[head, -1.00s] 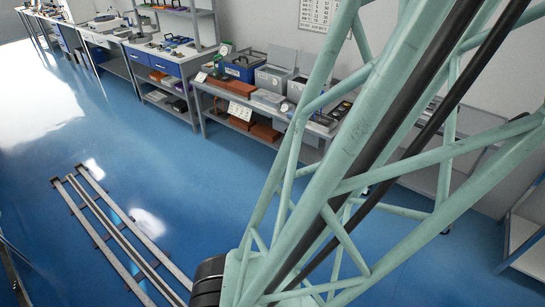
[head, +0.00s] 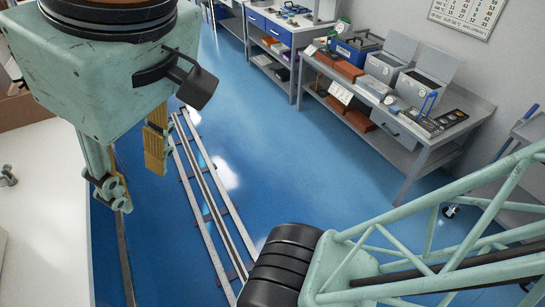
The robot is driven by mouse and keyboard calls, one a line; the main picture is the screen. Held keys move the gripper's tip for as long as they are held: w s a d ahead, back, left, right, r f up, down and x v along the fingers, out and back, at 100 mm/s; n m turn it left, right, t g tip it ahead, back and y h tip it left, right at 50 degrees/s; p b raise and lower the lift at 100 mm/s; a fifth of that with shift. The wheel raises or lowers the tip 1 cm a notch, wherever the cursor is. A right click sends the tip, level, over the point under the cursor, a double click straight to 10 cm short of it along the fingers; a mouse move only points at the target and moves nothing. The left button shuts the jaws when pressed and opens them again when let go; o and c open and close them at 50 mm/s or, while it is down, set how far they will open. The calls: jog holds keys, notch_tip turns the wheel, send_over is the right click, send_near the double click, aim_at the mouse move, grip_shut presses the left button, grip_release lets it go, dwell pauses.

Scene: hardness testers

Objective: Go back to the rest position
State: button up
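My gripper (head: 136,180) hangs at the upper left of the head view, under its pale green housing. Its two fingers point down and stand apart, and a yellow-tan pad shows on the right one. Blue floor shows between the fingers, and I see nothing held. My lattice arm link crosses the lower right, joined to a black ribbed joint at the bottom centre.
A grey bench (head: 462,113) at the upper right carries cases and instruments, with boxes on its lower shelf. Floor rails (head: 205,200) run below the gripper's right side. A white tabletop (head: 42,215) lies at the left. The blue floor (head: 290,165) between is clear.

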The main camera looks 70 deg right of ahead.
jog(key=shift+f, duration=0.1)
jog(key=shift+f+b, duration=0.8)
jog(key=shift+s, duration=0.1)
